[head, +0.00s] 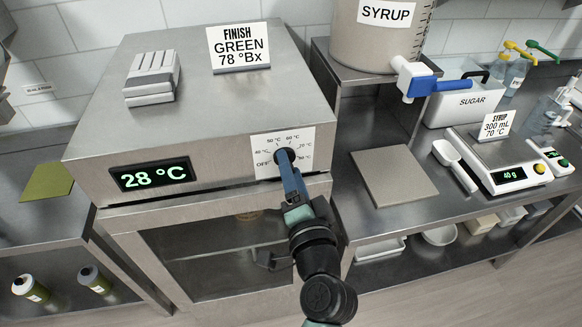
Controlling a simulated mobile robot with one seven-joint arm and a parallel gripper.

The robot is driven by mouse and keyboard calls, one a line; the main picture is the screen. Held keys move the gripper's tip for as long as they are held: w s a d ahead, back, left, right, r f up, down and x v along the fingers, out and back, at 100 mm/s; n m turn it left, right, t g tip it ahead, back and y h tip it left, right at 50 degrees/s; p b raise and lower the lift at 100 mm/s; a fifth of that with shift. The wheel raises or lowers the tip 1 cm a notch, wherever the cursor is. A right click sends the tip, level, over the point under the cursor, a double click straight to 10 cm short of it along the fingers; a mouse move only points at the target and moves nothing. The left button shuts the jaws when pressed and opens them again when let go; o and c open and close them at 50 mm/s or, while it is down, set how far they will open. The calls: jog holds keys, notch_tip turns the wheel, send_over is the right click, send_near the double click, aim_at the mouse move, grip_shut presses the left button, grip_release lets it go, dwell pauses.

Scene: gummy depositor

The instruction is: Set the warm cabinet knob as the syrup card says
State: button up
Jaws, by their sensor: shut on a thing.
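The warm cabinet (215,90) is a steel box whose green display (151,175) reads 28 °C. Its white dial plate (260,146) is marked OFF and 40 to 80 °C, the last mark partly hidden. My gripper (287,164) is shut on the dark knob (282,154) at the middle of the dial. The fingers and arm cover part of the knob, so I cannot tell its pointer position. The syrup card (497,125) stands on the right by the scale and reads 300 mL, 70 °C.
A finish card (238,46) reading GREEN 78 °Bx and a grey stacked object (152,77) sit on the cabinet. Right are a syrup tank (382,40) with blue-handled tap, a grey plate (393,175), a sugar bin (466,103) and a scale (500,165) showing 40 g.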

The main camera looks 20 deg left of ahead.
jog(key=shift+f+m+p, duration=0.15)
jog(key=shift+m+p, duration=1.7)
jog(key=shift+m, duration=2.75)
jog(key=shift+f+m+p, duration=0.15)
jog(key=shift+m+p, duration=1.7)
jog(key=shift+m, duration=2.75)
jog(key=o, duration=1.4)
jog(key=shift+c, duration=0.2)
jog(key=shift+s, duration=0.15)
